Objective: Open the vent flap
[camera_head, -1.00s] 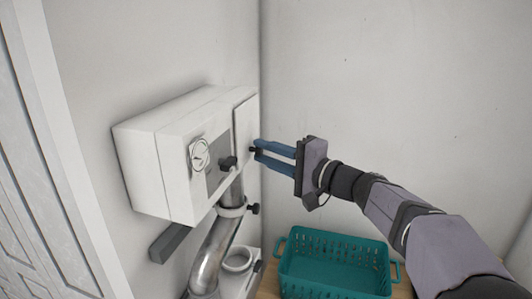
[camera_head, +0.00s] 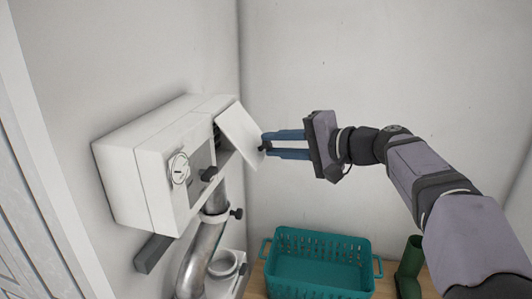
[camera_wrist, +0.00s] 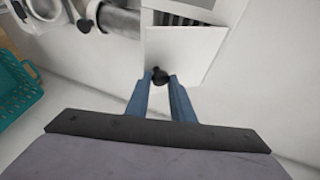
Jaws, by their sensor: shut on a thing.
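The vent flap (camera_head: 240,132) is a white panel on the right part of a white wall box (camera_head: 135,170). It is tilted outward at its lower edge, and a dark opening shows beside it. In the wrist view the flap (camera_wrist: 185,52) has dark slats above it. My gripper (camera_head: 264,146) has blue fingers and is shut on the small black knob (camera_wrist: 159,76) near the flap's lower edge. In the wrist view the fingertips (camera_wrist: 161,78) sit on either side of the knob.
A dial (camera_head: 179,168) and a black knob (camera_head: 208,174) are on the box front. A metal pipe (camera_head: 203,245) runs down below it. A teal basket (camera_head: 320,289) stands on the floor below my arm, with a green boot (camera_head: 410,268) to its right. The right wall is bare.

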